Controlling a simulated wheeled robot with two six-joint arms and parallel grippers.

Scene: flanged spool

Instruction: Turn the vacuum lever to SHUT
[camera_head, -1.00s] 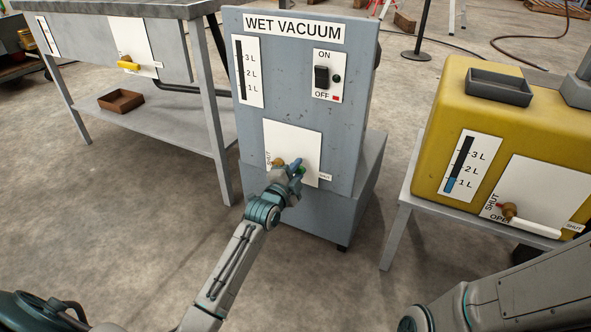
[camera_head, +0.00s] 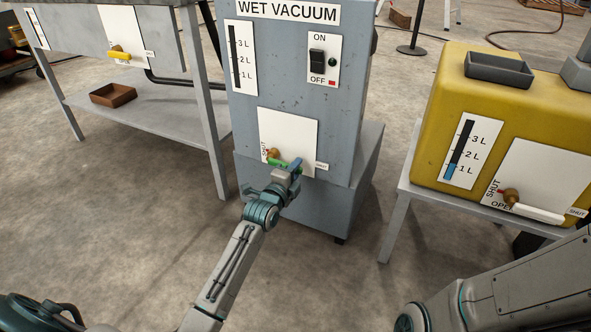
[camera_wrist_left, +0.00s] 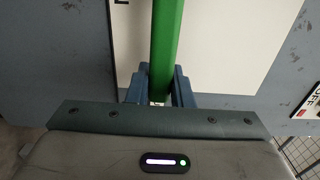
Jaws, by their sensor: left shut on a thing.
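The wet vacuum (camera_head: 300,95) is a grey cabinet with a white plate (camera_head: 297,130) low on its front. Its lever has a brass-coloured pivot (camera_head: 272,154) and a green handle (camera_head: 279,162) that points right and slightly down. My left gripper (camera_head: 290,167), with blue fingers, is shut on the green handle. In the left wrist view the handle (camera_wrist_left: 166,45) runs up from between the fingers (camera_wrist_left: 160,88). A "SHUT" label runs vertically by the pivot, and a small tag (camera_head: 322,166) sits right of the handle, too small to read surely. My right gripper is out of view.
A yellow tank (camera_head: 510,110) with a white-handled lever (camera_head: 537,212) stands on a stand at right. A metal bench (camera_head: 150,135) with a yellow lever (camera_head: 121,54) and a brown tray (camera_head: 113,95) is at left. The floor between is clear.

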